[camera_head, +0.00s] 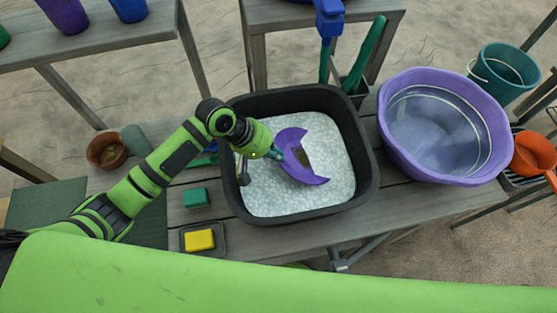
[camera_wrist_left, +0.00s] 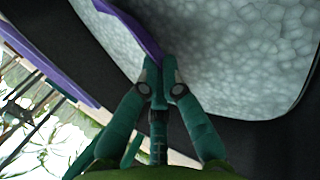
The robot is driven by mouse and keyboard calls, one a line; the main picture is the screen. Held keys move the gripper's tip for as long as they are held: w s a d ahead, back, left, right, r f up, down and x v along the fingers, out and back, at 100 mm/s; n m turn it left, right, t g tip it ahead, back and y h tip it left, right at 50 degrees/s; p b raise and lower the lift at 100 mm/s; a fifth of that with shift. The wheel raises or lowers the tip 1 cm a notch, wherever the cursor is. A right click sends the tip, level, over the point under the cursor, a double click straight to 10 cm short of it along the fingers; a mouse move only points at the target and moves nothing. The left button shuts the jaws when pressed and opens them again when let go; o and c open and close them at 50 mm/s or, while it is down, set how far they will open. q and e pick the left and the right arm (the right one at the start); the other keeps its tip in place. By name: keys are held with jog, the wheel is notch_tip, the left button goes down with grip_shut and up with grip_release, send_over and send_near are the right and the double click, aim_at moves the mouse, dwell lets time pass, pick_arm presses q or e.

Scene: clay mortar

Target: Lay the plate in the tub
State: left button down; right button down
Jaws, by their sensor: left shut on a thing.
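The purple plate (camera_head: 291,165) shows in the head view as a curved, crescent-like piece over the white filling of a black bin (camera_head: 366,171). My left gripper (camera_head: 277,154) is shut on its left edge. In the left wrist view the fingertips (camera_wrist_left: 161,68) pinch the thin rim of the plate (camera_wrist_left: 137,28). The plate appears tilted; whether it touches the white filling, I cannot tell. A round purple tub (camera_head: 393,151) with clear water stands to the right of the bin, apart from the plate. My right gripper is not in view.
A green block (camera_head: 196,197) and a yellow sponge (camera_head: 199,240) lie left of the bin. A teal bucket (camera_head: 506,72) and an orange pot (camera_head: 535,153) are at the far right. Green and blue tool handles (camera_head: 365,55) stand behind the bin.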

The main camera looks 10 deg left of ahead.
pick_arm(q)
notch_tip(320, 180, down, 4)
jog(key=shift+f, duration=0.35)
jog(key=c, duration=1.4)
grip_release()
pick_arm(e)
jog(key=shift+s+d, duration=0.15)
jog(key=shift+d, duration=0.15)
pick_arm(q)
jog(key=shift+r, duration=0.1)
